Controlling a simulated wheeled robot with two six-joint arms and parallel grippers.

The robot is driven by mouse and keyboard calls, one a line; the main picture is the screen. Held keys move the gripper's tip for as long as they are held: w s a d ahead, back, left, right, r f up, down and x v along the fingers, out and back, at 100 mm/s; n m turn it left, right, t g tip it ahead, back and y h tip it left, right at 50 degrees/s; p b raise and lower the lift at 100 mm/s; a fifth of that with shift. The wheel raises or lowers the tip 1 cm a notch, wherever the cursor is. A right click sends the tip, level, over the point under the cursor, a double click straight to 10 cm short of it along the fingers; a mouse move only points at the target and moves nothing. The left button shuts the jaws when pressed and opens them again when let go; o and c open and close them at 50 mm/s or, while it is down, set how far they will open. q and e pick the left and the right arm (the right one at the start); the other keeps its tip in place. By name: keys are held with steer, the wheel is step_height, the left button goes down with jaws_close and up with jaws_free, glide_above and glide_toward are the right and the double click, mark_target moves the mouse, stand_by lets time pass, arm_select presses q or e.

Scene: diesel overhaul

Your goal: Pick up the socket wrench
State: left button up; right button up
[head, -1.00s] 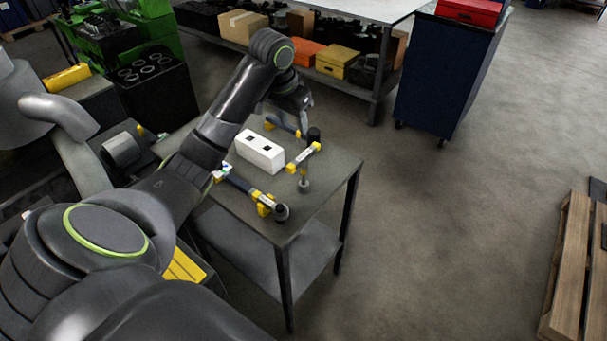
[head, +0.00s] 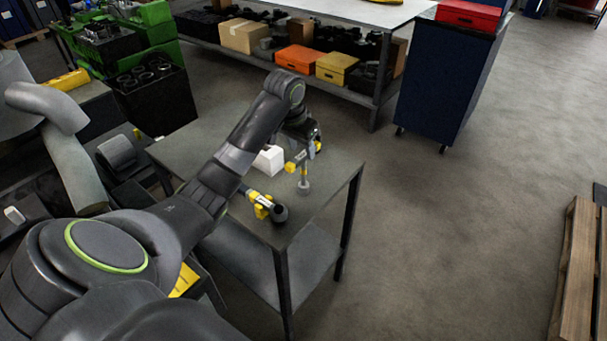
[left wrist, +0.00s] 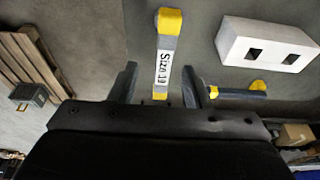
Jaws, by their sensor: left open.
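The socket wrench (head: 297,161) stands on the small grey table, with a grey and yellow handle across the top and a short upright stem ending in a round foot. In the left wrist view its labelled handle (left wrist: 163,60), grey with yellow ends and reading "Size" and a number, runs up between my fingers. My left gripper (head: 308,138) is over the handle's far end, and its fingers partly hide it. In the left wrist view the gripper (left wrist: 159,86) is open, one finger on each side of the handle, with gaps between. My right gripper is not in view.
A white block with two square holes (left wrist: 265,45) is beside the wrench, partly behind my arm in the head view (head: 268,159). Another yellow and dark tool (head: 262,203) lies near the table's front edge. The table (head: 325,182) is clear at right.

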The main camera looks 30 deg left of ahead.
mark_target(303, 154)
arm_select(q)
steer(key=shift+w+a+p+x, duration=0.1)
steer(key=shift+p+x, duration=0.25)
steer(key=shift+x, duration=0.85)
steer(key=shift+w+a+p+x, duration=0.15)
steer(key=shift+p+x, duration=0.15)
steer(key=shift+x, duration=0.85)
steer(key=shift+r, duration=0.15)
jaws_close()
